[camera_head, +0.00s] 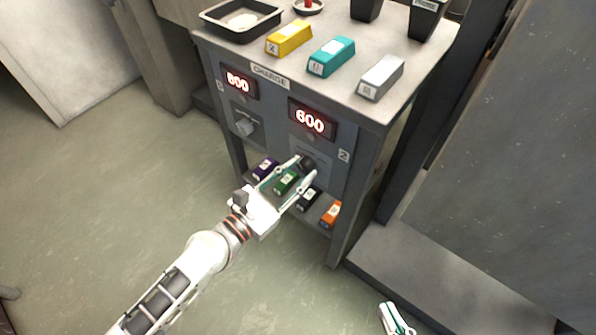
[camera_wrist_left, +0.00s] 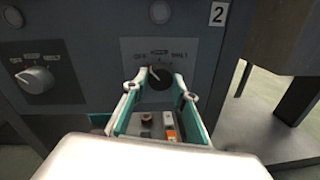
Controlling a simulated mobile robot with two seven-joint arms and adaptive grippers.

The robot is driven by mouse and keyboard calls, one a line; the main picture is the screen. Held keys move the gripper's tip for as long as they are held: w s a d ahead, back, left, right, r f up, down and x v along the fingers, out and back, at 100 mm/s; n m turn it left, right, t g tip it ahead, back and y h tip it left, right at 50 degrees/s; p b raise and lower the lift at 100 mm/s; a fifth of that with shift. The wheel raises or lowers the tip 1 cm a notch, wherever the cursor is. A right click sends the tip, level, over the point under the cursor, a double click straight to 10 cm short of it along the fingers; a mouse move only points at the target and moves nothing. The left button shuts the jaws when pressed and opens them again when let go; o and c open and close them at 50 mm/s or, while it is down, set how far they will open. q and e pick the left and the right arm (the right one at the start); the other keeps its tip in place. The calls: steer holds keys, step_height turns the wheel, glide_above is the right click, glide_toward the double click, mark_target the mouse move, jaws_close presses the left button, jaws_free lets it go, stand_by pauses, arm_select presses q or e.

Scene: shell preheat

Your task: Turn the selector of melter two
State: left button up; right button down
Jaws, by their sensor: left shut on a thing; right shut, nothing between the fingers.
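The selector of melter two is a dark knob (camera_head: 307,161) on the cabinet's front, below the display reading 600 (camera_head: 312,121) and left of the label 2 (camera_head: 343,155). My left gripper (camera_head: 303,168) reaches up to it from the lower left and is shut on it. In the left wrist view the knob (camera_wrist_left: 160,77) sits between the fingertips, on a plate with small lettering that I cannot read fully. My right gripper (camera_head: 396,318) shows at the bottom edge of the head view, shut and empty, away from the cabinet.
Melter one's grey knob (camera_head: 246,126) is to the left, under a display reading 800 (camera_head: 238,83). Yellow (camera_head: 290,38), teal (camera_head: 332,56) and silver (camera_head: 381,78) bars lie on top near a dark tray (camera_head: 241,32). Several coloured blocks lie on the lower shelf beneath my left gripper.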

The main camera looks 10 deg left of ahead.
steer(key=shift+r, duration=0.1)
arm_select(q)
steer(key=shift+r+m, duration=0.15)
steer(key=shift+m, duration=0.95)
steer(key=shift+m+p, duration=0.5)
steer(key=shift+m, duration=0.3)
steer(key=shift+r+m+p, duration=0.15)
steer(key=shift+m+p, duration=0.15)
steer(key=shift+m, duration=0.5)
steer(key=shift+m+p, duration=0.5)
steer(key=shift+m, duration=0.8)
steer(key=shift+m+y, duration=0.3)
arm_select(e)
steer(key=shift+s+d+f+n+g+h, duration=0.15)
steer(key=shift+s+d+f+n, duration=0.15)
steer(key=shift+d+f, duration=0.25)
steer(key=shift+s+d+f+n+g+h, duration=0.2)
steer(key=shift+s+d+f, duration=0.2)
steer(key=shift+d+f, duration=0.15)
steer(key=shift+w+a+r, duration=0.1)
arm_select(q)
steer(key=o, duration=1.1)
steer(key=shift+f, duration=0.2)
arm_select(e)
steer(key=shift+w+r, duration=0.15)
steer(key=shift+w, duration=0.05)
